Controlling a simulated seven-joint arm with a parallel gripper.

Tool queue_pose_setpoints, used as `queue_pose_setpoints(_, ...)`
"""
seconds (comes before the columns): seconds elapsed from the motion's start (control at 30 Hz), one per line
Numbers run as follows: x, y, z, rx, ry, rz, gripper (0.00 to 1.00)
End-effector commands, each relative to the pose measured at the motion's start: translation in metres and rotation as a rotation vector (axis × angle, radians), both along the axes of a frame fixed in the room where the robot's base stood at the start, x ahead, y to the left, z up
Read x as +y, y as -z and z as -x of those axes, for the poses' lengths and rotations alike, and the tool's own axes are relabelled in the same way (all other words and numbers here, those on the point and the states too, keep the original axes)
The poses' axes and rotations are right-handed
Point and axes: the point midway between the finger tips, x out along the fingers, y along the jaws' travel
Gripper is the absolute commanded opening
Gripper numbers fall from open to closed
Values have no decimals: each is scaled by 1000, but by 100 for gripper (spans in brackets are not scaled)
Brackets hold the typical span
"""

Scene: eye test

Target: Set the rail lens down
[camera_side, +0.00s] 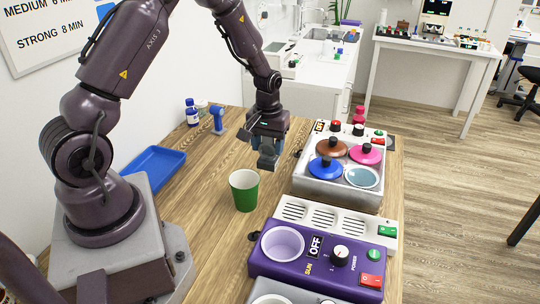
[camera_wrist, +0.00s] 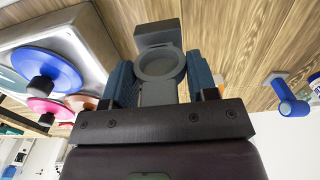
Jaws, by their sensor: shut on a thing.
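The rail lens (camera_wrist: 158,66) is a grey piece with a round ring and a squared end, seen in the wrist view between my two blue-grey fingers. My gripper (camera_wrist: 161,82) is shut on it. In the side view my gripper (camera_side: 268,158) points down and holds its load above the wooden table, behind the green cup and left of the metal box with the coloured lids. There the lens is hard to tell apart from the fingers. The load looks clear of the table top.
A green cup (camera_side: 244,190) stands in front of my gripper. A metal box (camera_side: 318,188) with coloured lids and a purple device (camera_side: 300,262) line the right side. A blue tray (camera_side: 155,172) and a blue stand (camera_side: 218,120) are left. Bare wood lies between the tray and cup.

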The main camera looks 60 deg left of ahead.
Motion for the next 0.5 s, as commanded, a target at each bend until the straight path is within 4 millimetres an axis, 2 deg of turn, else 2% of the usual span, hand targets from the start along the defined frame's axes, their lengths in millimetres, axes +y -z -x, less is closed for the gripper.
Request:
queue_pose_setpoints(0.13,3,10,-7,0,-1,0,26)
queue_pose_setpoints(0.3,3,34,-7,3,-2,1,26)
queue_pose_setpoints(0.5,4,40,-8,-1,-1,0,26)
